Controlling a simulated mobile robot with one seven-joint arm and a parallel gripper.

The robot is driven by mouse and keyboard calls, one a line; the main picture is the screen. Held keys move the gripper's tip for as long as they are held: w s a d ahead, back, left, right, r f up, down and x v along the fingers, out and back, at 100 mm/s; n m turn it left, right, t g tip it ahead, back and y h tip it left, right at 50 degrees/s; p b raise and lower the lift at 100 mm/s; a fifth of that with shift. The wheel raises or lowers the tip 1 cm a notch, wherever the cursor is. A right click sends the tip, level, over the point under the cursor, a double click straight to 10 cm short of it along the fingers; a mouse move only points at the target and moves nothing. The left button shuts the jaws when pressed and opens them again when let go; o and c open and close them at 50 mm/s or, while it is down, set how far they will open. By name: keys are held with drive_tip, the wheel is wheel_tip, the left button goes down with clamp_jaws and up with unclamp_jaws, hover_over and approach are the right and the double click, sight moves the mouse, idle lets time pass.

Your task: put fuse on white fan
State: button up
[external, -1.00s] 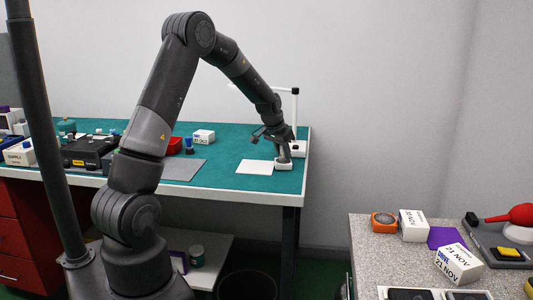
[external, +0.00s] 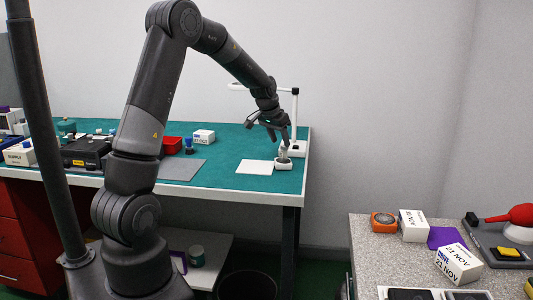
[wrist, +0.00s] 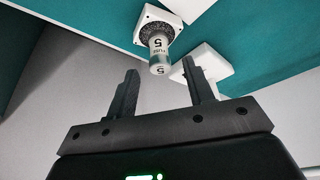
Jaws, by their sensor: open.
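The fuse (wrist: 159,57) is a pale cylinder with a grey band and "FUSE 5" printed on it. It stands upright on the dark round middle of the white fan (wrist: 150,12). In the external view the fuse (external: 283,155) sits on the fan (external: 283,167) near the right end of the green bench. My gripper (external: 285,142) is just above the fuse. In the wrist view my gripper (wrist: 160,72) has its two fingers wide apart and nothing between them; the fuse appears beyond the fingertips, apart from them.
A white stand (external: 295,115) with a post and side arm rises close behind my gripper. Its base (wrist: 208,65) shows in the wrist view. A white sheet (external: 254,167) lies left of the fan. A small box (external: 204,136) and a red bin (external: 173,145) are farther left.

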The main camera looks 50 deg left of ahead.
drive_tip(key=v, duration=0.6)
drive_tip(key=s+d+r+m, duration=0.1)
drive_tip(key=s+d+r, duration=0.8)
drive_tip(key=s+d, duration=0.75)
drive_tip(key=s, duration=0.6)
drive_tip(key=s+d+f+t, duration=0.1)
drive_tip(key=s+d, duration=0.3)
drive_tip(key=s, duration=0.5)
drive_tip(key=shift+m+h, duration=0.4)
drive_tip(key=shift+s+d, duration=0.1)
drive_tip(key=shift+s, duration=0.05)
